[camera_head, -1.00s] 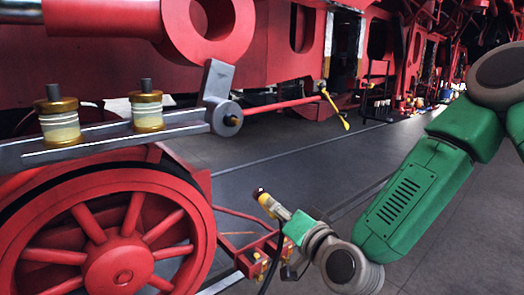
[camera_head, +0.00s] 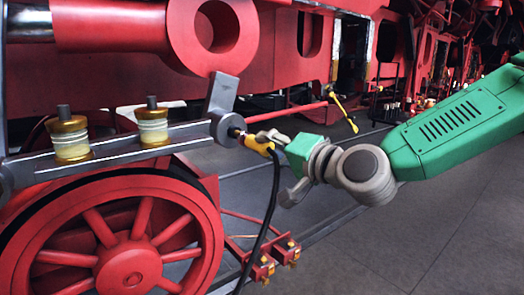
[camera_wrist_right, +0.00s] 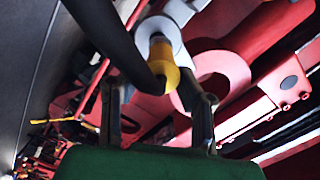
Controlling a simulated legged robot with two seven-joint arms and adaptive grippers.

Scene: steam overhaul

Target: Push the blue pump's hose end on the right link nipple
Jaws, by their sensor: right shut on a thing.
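The hose end (camera_head: 257,145) is yellow, with a black hose (camera_head: 262,225) hanging from it. My right gripper (camera_head: 272,138) is shut on this hose end and holds it at the grey link's right end (camera_head: 224,127). The dark nipple (camera_head: 235,132) there meets the hose end's tip; I cannot tell how far it is pushed on. In the right wrist view, the yellow hose end (camera_wrist_right: 161,62) lies between the fingers (camera_wrist_right: 160,105), in front of a pale round disc (camera_wrist_right: 158,30). The blue pump and my left gripper are not in view.
Two brass-and-white pots (camera_head: 152,124) stand on the link bar. A red spoked wheel (camera_head: 130,265) is below it, and a red ring-ended rod (camera_head: 215,45) above. A yellow-handled lever (camera_head: 343,112) is behind the gripper. The floor (camera_head: 400,250) at right is clear.

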